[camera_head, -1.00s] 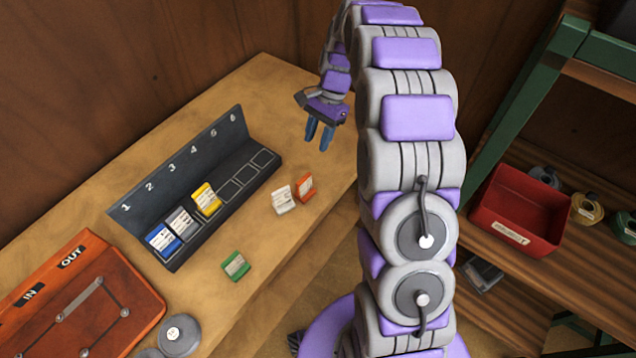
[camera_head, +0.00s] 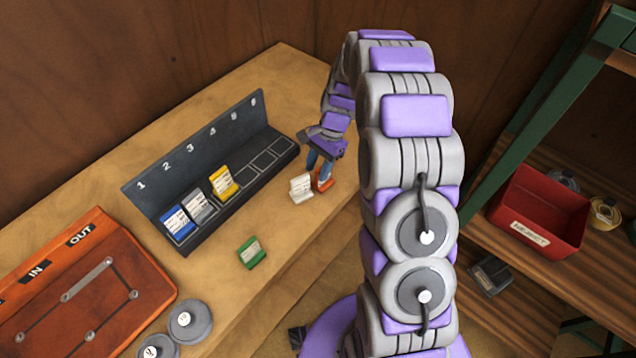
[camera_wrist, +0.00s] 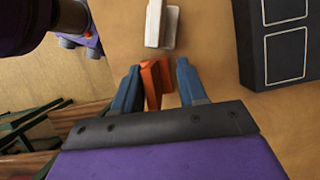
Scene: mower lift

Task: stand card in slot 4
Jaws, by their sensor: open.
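The dark numbered rack (camera_head: 205,152) stands on the workbench. A blue card (camera_head: 179,222) is in slot 1, a grey card (camera_head: 199,207) in slot 2 and a yellow card (camera_head: 223,182) in slot 3. Slots 4, 5 and 6 are empty. Loose on the bench are a white card (camera_head: 301,187), an orange card (camera_head: 324,181) and a green card (camera_head: 251,252). My gripper (camera_head: 319,170) is open and low over the orange card. In the wrist view, the orange card (camera_wrist: 153,80) lies between the blue fingers, with gaps on both sides. The white card (camera_wrist: 161,25) is just beyond it.
An orange IN/OUT board (camera_head: 90,285) and round grey discs (camera_head: 190,322) are at the bench's lower left. A red bin (camera_head: 540,212) sits on the wooden shelf at right. Bare bench lies between the rack and the loose cards.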

